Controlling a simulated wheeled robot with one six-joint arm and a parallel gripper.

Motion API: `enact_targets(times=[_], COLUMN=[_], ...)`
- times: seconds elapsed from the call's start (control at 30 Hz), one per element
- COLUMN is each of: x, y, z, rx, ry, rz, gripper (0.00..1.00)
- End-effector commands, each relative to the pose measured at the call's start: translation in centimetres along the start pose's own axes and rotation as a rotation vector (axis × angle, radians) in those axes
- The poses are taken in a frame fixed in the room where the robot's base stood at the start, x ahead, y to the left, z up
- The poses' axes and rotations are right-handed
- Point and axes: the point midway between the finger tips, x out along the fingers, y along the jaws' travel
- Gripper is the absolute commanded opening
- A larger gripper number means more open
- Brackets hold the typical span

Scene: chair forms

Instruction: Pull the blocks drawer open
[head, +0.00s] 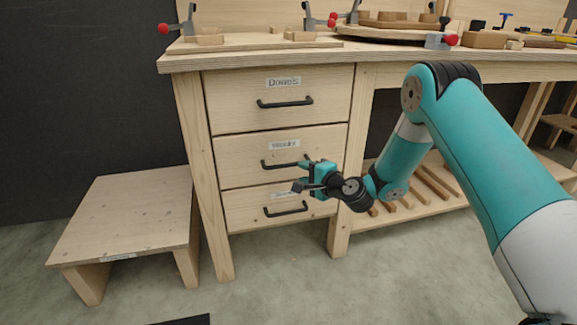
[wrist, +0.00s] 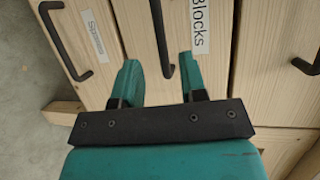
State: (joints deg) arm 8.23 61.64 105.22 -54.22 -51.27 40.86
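The blocks drawer is the middle of three wooden drawers in the head view (head: 235,167); its label reads "Blocks" in the wrist view (wrist: 200,25). It looks closed, flush with the drawers around it. Its black bar handle (head: 278,164) also shows in the wrist view (wrist: 160,38). My gripper (head: 299,180) is in front of the lower right part of this drawer. In the wrist view its teal fingers (wrist: 160,76) are apart, with the near end of the handle appearing between them. Nothing is held. Whether the fingers touch the handle cannot be told.
The dowels drawer (head: 225,95) is above, with its own handle (head: 285,103). A third drawer (head: 240,212) with a handle (head: 285,209) is below. A wooden step stool (head: 125,215) stands at left. Tools and clamps lie on the bench top (head: 260,58).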

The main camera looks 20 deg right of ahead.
Motion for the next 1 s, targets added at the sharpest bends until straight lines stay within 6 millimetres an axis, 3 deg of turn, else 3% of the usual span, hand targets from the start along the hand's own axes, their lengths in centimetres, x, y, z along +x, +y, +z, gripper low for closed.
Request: enact_targets(times=[0.2,0.4,0.8,0.83,1.0], x=[4.9,7.5,8.4,8.4,8.4], y=[0.2,0.2,0.1,0.1,0.1], z=[0.1,0.1,0.0,0.0,0.0], rx=[-0.004,-0.002,0.001,0.001,0.001], ry=[-0.004,-0.003,-0.001,-0.001,-0.001], rz=[-0.002,0.001,0.001,0.001,0.001], gripper=[0.39,0.39,0.39,0.36,0.00])
